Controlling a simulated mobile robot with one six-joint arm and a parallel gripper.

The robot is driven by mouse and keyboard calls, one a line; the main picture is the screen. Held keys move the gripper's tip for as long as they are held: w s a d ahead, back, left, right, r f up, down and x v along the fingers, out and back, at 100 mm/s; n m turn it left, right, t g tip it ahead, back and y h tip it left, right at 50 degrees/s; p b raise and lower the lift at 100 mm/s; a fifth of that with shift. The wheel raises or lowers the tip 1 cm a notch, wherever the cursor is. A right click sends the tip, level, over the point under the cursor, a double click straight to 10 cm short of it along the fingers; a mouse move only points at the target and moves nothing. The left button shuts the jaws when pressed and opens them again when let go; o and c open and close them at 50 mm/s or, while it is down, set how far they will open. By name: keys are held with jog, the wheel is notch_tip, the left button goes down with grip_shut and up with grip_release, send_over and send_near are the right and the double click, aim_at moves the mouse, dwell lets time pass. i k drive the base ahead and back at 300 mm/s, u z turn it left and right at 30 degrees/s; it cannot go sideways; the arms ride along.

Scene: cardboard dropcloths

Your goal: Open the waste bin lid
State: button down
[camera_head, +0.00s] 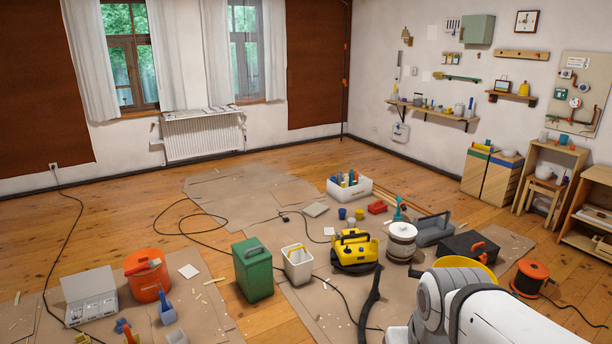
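No container is clearly marked as the waste bin, and I cannot tell for certain which one it is. A green upright box (253,274) with a dark grey handle-like piece on top stands on the floor left of centre; its top looks closed. A small open white bin (298,266) with a yellow item across its top stands just right of it. An orange bucket (147,281) stands farther left with things lying across its top. My white arm shows at the lower right, but my gripper is out of view.
A yellow vacuum-like machine (354,251), a white lidded drum (401,241) and a black hose (370,300) lie right of the white bin. A grey open case (91,296) is at left. Cables cross the floor. Bare boards (130,210) are open toward the back left.

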aim_at(251, 251)
jog(key=u, duration=0.35)
jog(key=i, duration=1.7)
jog(key=u, duration=0.85)
jog(key=i, duration=1.3)
jog(key=u, duration=0.35)
